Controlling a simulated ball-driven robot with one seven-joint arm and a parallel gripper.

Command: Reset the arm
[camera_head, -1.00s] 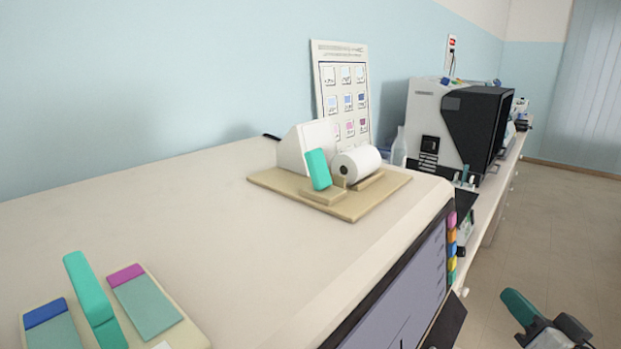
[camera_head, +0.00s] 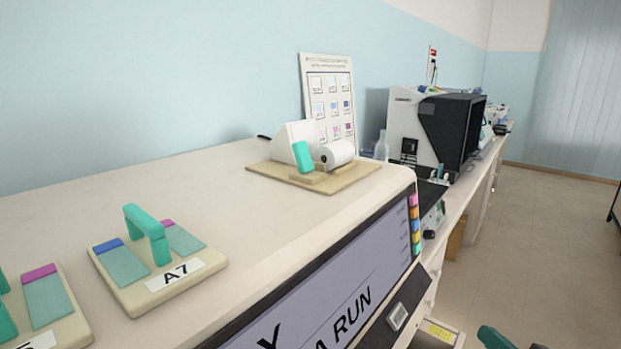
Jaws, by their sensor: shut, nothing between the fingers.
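A small teal-and-dark part of my own arm (camera_head: 495,339) shows at the bottom edge, right of centre, beside the front of the white machine. The rest of the arm is out of frame. My gripper and its fingertips are not in view.
The white machine top (camera_head: 215,165) bears a slide holder labelled A7 (camera_head: 140,298) with a teal handle, and part of another at lower left. A wooden board (camera_head: 345,182) with a paper roll stands farther back. A drawer (camera_head: 436,333) sits low at the front. The floor (camera_head: 550,240) at right is clear.

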